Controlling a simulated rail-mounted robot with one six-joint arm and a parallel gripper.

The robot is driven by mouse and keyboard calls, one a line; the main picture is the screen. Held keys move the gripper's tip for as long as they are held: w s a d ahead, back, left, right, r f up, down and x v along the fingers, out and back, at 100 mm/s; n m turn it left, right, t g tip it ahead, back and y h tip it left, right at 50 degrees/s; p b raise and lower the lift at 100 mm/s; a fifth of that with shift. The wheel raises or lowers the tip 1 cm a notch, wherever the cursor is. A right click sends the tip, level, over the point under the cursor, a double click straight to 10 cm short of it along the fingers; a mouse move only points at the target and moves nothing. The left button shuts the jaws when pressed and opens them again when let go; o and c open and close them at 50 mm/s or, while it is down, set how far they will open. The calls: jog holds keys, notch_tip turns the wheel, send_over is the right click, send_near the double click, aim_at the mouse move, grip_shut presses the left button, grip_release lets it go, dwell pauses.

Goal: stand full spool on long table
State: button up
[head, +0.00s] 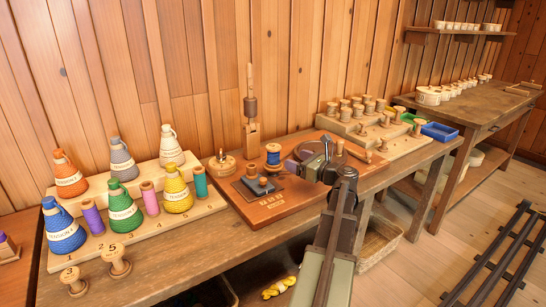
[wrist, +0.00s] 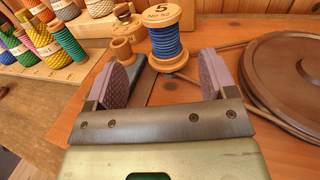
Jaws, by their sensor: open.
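A spool wound with blue thread (head: 273,156) stands upright on the reddish-brown board on the near table. In the wrist view the same spool (wrist: 165,42) has a wooden top flange marked 5 and smaller print. My gripper (head: 298,168) is open and empty, just right of the spool in the head view. In the wrist view my gripper (wrist: 166,78) has its fingers spread, with the spool beyond and between the tips, apart from both. The near table (head: 160,272) and a table at the right (head: 480,105) both show; which is the long table I cannot tell.
A stepped stand (head: 140,222) holds colourful cones and spools at left. Two bare spools (head: 116,262) stand at the front. A dark block with a wooden knob (head: 262,184) is close to the blue spool. A round brown disc (wrist: 290,85) lies right of my gripper.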

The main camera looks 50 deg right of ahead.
aim_at(279, 152)
jog(key=w, duration=0.2)
jog(key=w+d, duration=0.1)
jog(key=w, duration=0.2)
jog(key=shift+w+f, duration=0.15)
jog(key=w, duration=0.5)
jog(key=shift+w, duration=0.25)
jog(key=c, duration=0.9)
notch_tip(279, 152, up, 20)
jog(key=p, duration=2)
